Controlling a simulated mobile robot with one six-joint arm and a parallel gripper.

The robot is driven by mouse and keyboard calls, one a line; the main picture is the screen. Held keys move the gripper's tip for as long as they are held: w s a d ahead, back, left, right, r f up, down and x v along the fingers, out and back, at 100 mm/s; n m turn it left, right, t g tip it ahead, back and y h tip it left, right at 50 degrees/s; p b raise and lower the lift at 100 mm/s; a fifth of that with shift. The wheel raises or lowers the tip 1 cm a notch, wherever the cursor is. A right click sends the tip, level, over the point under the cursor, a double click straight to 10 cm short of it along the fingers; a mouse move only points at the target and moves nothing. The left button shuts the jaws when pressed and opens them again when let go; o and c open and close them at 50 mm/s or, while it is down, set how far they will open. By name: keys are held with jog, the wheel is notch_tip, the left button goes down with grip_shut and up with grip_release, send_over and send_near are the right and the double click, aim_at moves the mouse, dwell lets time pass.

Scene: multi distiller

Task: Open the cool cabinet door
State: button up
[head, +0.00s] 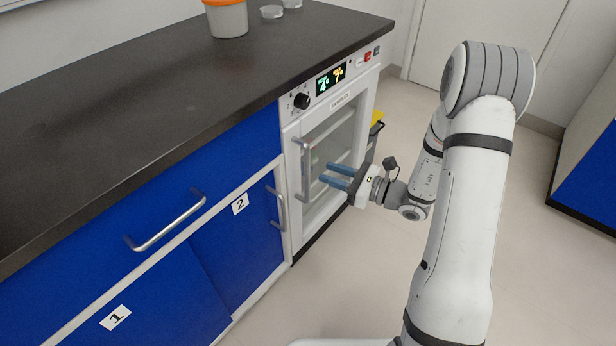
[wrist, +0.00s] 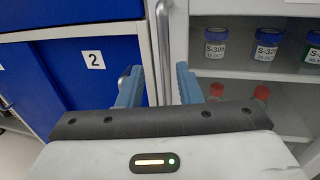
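The cool cabinet (head: 330,140) stands at the end of the bench, with its white-framed glass door (head: 322,212) closed. A vertical metal door handle (head: 304,172) runs along the door's left side. My gripper (head: 324,174) is open and empty, its two blue fingers pointing toward the door near the handle. In the wrist view my gripper (wrist: 158,85) has the handle (wrist: 163,48) showing between its fingers, further ahead. I cannot tell the exact gap, and the lower part of the handle is hidden behind my gripper body.
Several labelled jars (wrist: 215,45) stand on shelves behind the glass. A dark countertop (head: 150,100) lies above. The floor to the right is clear.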

jog(key=b+x, duration=0.1)
jog(key=x, duration=0.6)
jog(key=shift+w+a+f+b, duration=0.2)
jog(key=shift+w+f+b, duration=0.05)
jog(key=shift+w+b, duration=0.15)
grip_shut()
